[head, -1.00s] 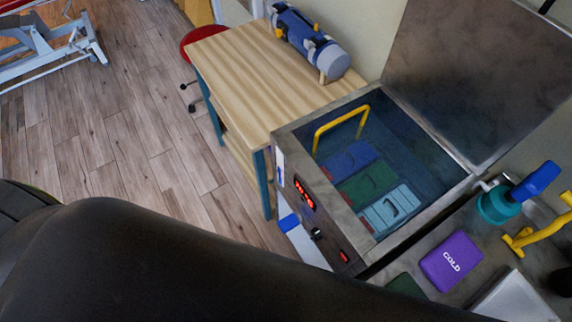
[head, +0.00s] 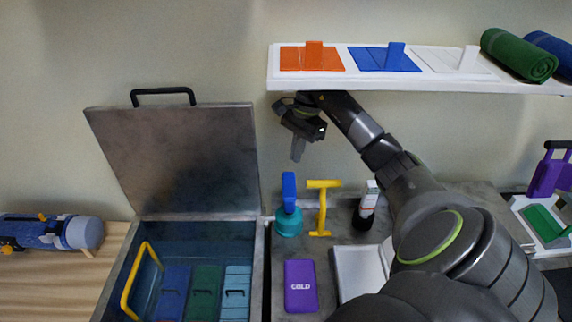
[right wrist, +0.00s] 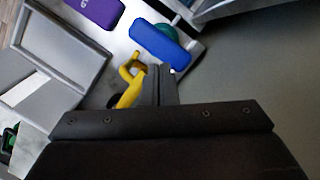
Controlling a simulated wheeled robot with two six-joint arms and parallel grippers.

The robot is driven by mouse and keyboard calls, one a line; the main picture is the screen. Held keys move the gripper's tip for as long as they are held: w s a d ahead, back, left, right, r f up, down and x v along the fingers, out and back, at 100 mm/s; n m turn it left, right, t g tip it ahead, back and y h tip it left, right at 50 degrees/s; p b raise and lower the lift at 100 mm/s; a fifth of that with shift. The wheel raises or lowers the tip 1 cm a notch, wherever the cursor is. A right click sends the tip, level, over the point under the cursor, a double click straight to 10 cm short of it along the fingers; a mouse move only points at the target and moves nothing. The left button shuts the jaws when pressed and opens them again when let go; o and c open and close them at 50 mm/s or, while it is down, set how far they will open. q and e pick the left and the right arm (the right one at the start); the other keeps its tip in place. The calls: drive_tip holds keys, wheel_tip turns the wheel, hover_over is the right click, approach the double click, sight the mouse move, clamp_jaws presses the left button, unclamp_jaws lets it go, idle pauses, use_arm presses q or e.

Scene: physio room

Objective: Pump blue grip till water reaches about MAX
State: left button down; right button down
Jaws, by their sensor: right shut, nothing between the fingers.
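The blue grip (head: 289,187) stands upright on a round teal pump (head: 288,222) on the steel counter, just right of the tank. It also shows as a blue bar in the right wrist view (right wrist: 160,45), just beyond my fingertips. My right gripper (head: 298,152) points down above the blue grip, shut and empty, apart from it. The steel tank (head: 258,270) is open at lower left and looks filled with bluish water; I cannot make out its level or a MAX mark. My left gripper is out of view.
The tank lid (head: 180,160) stands raised. A yellow T-shaped handle (head: 322,208), a purple COLD pack (head: 300,286) and a dark bottle with a white top (head: 367,206) are near the pump. A white shelf (head: 400,83) overhangs my right wrist. Several coloured packs lie in the tank.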

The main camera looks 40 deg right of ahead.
sight(292, 182)
drive_tip(key=b+x, duration=0.4)
drive_tip(key=x, duration=0.2)
drive_tip(key=shift+b, duration=0.4)
drive_tip(key=shift+a+f, duration=0.15)
drive_tip(key=shift+f, duration=0.25)
drive_tip(key=b+x, duration=0.2)
drive_tip(key=b, duration=0.1)
drive_tip(key=d+b+x, duration=0.1)
drive_tip(key=b+x, duration=0.2)
drive_tip(key=shift+d+f+b, duration=0.1)
drive_tip(key=shift+f+b, duration=0.2)
drive_tip(key=shift+f, duration=0.05)
drive_tip(key=shift+r, duration=0.2)
drive_tip(key=d, duration=0.1)
drive_tip(key=d+r, duration=0.1)
drive_tip(key=d, duration=0.1)
